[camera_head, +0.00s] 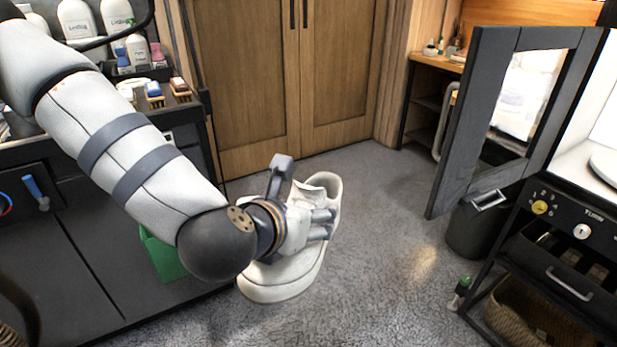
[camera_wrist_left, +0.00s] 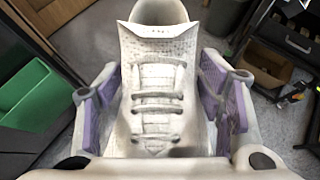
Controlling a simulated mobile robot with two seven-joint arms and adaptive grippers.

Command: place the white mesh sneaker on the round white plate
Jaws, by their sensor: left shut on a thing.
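The white mesh sneaker (camera_head: 285,281) is held in the air over the grey floor in the head view. My left gripper (camera_head: 306,212) is shut on it, with the arm partly covering the shoe. In the left wrist view the sneaker (camera_wrist_left: 160,80) fills the middle, laces and tongue facing the camera. The left gripper's purple-padded fingers (camera_wrist_left: 163,105) press on both sides. A round white disc (camera_head: 605,167), apparently the plate, is cut off at the head view's right edge on a white surface. My right gripper is not in view.
A dark-framed open door or panel (camera_head: 460,150) stands left of the black station (camera_head: 560,240) with knobs. A dark bin (camera_head: 478,232) and wicker basket (camera_head: 520,310) are below. A black cabinet (camera_head: 90,245) with bottles and brushes is at left. The middle floor is clear.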

